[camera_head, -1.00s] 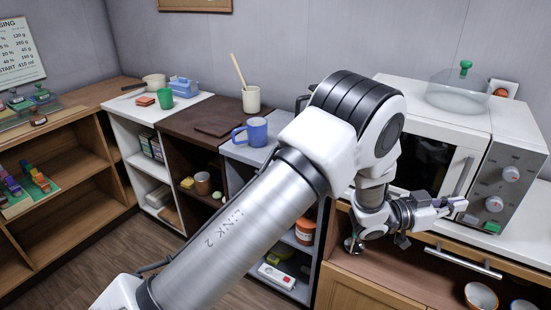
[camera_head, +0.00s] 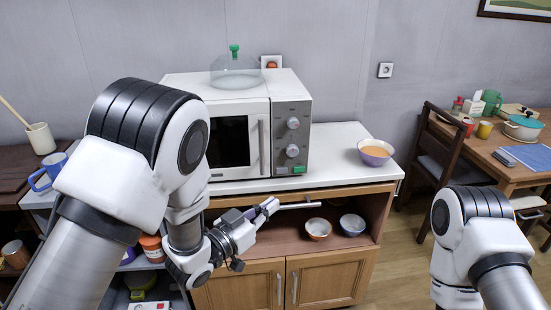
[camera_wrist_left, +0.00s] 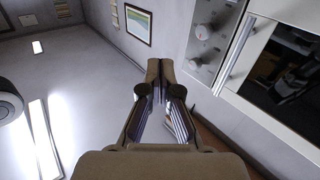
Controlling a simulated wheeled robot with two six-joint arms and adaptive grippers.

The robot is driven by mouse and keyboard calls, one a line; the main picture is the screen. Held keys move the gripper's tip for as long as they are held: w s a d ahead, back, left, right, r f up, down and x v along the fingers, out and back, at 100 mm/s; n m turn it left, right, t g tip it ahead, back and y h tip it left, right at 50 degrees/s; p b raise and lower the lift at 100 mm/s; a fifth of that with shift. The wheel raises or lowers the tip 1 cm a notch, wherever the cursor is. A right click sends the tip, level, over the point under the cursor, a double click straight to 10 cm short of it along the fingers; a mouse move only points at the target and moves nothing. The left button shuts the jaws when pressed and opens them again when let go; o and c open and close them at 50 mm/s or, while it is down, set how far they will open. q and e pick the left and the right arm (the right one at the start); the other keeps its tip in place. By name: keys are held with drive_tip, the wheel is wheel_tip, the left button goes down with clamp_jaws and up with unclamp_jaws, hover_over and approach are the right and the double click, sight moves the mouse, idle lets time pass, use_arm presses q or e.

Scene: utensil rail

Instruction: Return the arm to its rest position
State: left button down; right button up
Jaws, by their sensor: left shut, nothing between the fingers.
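My left arm comes in from the left in the head view, bent at the elbow, with its gripper (camera_head: 270,206) low in front of the microwave cabinet. The left gripper also fills the middle of the left wrist view (camera_wrist_left: 160,72); its fingertips are together with nothing between them. It touches no object that I can see. My right arm (camera_head: 475,235) shows at the lower right of the head view, but its gripper is out of the picture.
A microwave (camera_head: 240,125) stands on the white counter (camera_head: 345,140) behind my left gripper, with a bowl (camera_head: 376,152) to its right. Two bowls (camera_head: 318,228) (camera_head: 352,224) sit on the open shelf below. A chair (camera_head: 455,150) and table are at the right; floor between is clear.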

use_arm(q)
drive_tip(key=s+a+f+n+g+y+p, duration=0.15)
drive_tip(key=s+a+f+n+y, duration=0.3)
drive_tip(key=f, duration=0.65)
drive_tip(key=s+a+f+n+g+y+p, duration=0.1)
drive_tip(key=s+a+f+n+g+y, duration=0.15)
drive_tip(key=s+a+f, duration=0.7)
drive_tip(key=s+a+f+g+y, duration=0.2)
drive_tip(key=s+f+g, duration=0.3)
drive_tip(key=s, duration=0.4)
drive_tip(key=s+a+f+g+y, duration=0.2)
drive_tip(key=s+a+f+g, duration=0.1)
drive_tip(key=s, duration=0.7)
drive_tip(key=shift+s+a+f+n+g, duration=0.15)
drive_tip(key=shift+a+f+n+g, duration=0.2)
drive_tip(key=shift+f+g, duration=0.7)
drive_tip(key=shift+r, duration=0.15)
